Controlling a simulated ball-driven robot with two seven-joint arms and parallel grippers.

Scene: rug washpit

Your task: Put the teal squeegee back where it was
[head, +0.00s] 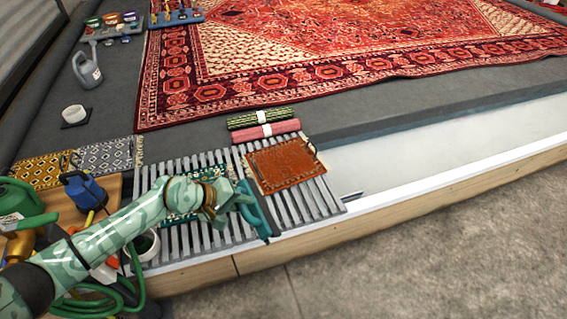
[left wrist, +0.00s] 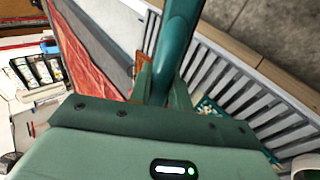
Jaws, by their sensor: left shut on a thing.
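The teal squeegee (head: 262,214) is in my left gripper (head: 234,198), above the slatted grey grate (head: 306,203) near the pit's front edge. In the left wrist view the squeegee's teal handle (left wrist: 176,45) runs up and away between the fingers of my left gripper (left wrist: 160,88), which is shut on it. I cannot tell whether the squeegee touches the grate. My right gripper is not in view.
A rust-brown mat (head: 284,165) lies on the grate right of the squeegee. A teal patterned mat (head: 181,200) lies partly under my arm. Rolled green (head: 258,118) and red (head: 264,132) rugs lie behind. A blue-topped container (head: 83,190) and green hose (head: 100,300) are at left.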

